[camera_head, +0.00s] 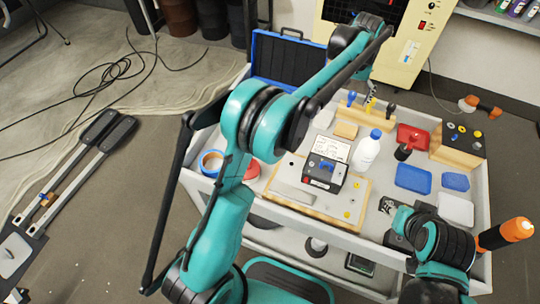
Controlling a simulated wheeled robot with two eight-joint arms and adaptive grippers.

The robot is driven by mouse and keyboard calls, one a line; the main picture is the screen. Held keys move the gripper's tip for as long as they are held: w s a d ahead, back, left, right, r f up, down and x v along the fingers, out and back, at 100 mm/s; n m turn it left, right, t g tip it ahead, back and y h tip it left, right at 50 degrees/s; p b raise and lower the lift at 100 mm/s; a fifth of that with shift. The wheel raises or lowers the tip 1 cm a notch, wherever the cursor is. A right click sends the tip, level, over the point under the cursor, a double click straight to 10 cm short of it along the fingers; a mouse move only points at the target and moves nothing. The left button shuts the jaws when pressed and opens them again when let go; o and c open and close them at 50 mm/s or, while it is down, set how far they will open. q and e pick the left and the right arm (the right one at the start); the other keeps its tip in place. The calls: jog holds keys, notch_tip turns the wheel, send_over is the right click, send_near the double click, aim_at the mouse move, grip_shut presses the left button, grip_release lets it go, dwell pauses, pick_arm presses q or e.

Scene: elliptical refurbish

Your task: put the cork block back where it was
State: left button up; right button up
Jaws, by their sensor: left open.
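My left arm reaches up from the lower left across the cart. My left gripper (363,78) is at the back of the cart, above and behind the tan block and apart from it. It is open, small in the picture and partly hidden by its own arm; I see nothing held.
A wooden board (347,217) with a black device (325,173) fills the cart's front middle. A white bottle (366,151), red container (412,138) and blue sponge-like block (413,179) stand to the right. An open blue case (288,60) and a cream machine (405,45) are behind.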

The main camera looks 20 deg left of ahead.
pick_arm(q)
jog(key=s+a+r+t, duration=0.2)
jog(key=s+a+r, duration=0.25)
jog(key=s, duration=0.45)
jog(key=s+a+r+t, duration=0.1)
jog(key=s+a+r, duration=0.3)
jog(key=s, duration=0.5)
jog(key=s+a+f+t, duration=0.1)
jog(key=s+a+f, duration=0.2)
jog(key=s, duration=0.4)
jog(key=s+a+f+t, duration=0.2)
jog(key=s+f, duration=0.3)
jog(key=s, duration=0.3)
jog(key=shift+s+a, duration=0.2)
jog(key=shift+a, duration=0.3)
jog(key=shift+f, duration=0.1)
